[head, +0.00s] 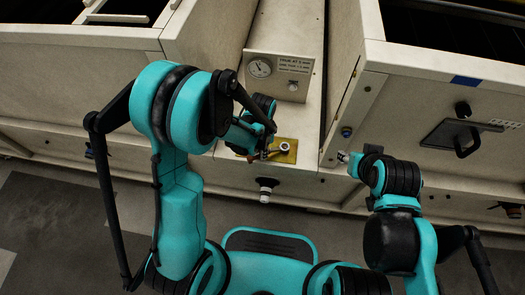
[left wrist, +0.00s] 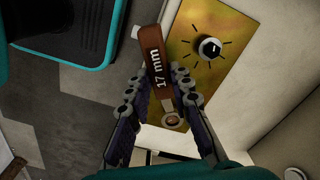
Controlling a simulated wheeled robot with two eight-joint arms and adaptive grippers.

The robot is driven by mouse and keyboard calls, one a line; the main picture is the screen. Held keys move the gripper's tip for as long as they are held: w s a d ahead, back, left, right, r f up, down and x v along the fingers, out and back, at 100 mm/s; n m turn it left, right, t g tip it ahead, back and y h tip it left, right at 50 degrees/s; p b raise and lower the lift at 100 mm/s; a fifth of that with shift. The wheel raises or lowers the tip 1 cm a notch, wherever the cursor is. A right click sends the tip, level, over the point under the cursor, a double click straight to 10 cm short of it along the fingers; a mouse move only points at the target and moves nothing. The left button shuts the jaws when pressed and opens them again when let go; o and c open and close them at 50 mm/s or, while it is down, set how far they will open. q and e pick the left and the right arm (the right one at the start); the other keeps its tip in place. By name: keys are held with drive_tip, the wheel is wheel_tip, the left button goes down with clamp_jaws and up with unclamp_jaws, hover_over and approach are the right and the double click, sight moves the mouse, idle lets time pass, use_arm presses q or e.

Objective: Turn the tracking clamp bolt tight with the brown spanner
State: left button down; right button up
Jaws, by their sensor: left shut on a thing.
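The brown spanner (left wrist: 157,65), marked 17 mm, lies between the fingers of my left gripper (left wrist: 160,82), which is shut on it. Its steel ring end (left wrist: 172,122) points back towards the palm in the left wrist view. The clamp bolt (left wrist: 209,48) stands on a yellow plate (left wrist: 184,30) with dark marks radiating round it. In that view the spanner is left of the bolt, with a gap between them. In the head view my left gripper (head: 264,153) is beside the yellow plate (head: 288,157), partly hidden by its arm. My right gripper (head: 347,160) is small, its fingers unclear.
A panel with a round gauge (head: 260,67) and a printed label stands behind the plate. Pale hopper walls (head: 345,85) rise on both sides. A dark knob (head: 266,184) sticks out below the plate. A black handle (head: 450,136) is on the right hopper front.

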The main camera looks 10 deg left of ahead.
use_arm(q)
drive_tip(key=shift+w+a+f+m, duration=0.1)
drive_tip(key=shift+w+a+m, duration=0.2)
drive_tip(key=shift+w+m, duration=0.45)
drive_tip(key=shift+w+a+m, duration=0.3)
drive_tip(key=shift+w+m, duration=0.25)
drive_tip(key=shift+m, duration=0.4)
drive_tip(key=shift+w+a+m, duration=0.1)
drive_tip(key=shift+w+m, duration=0.6)
drive_tip(key=shift+m, duration=0.2)
drive_tip(key=shift+w+r, duration=0.1)
drive_tip(key=shift+r, duration=0.15)
drive_tip(key=shift+r+p, duration=0.2)
drive_tip(key=shift+p, duration=0.1)
drive_tip(key=shift+r, duration=0.15)
drive_tip(key=shift+r, duration=0.15)
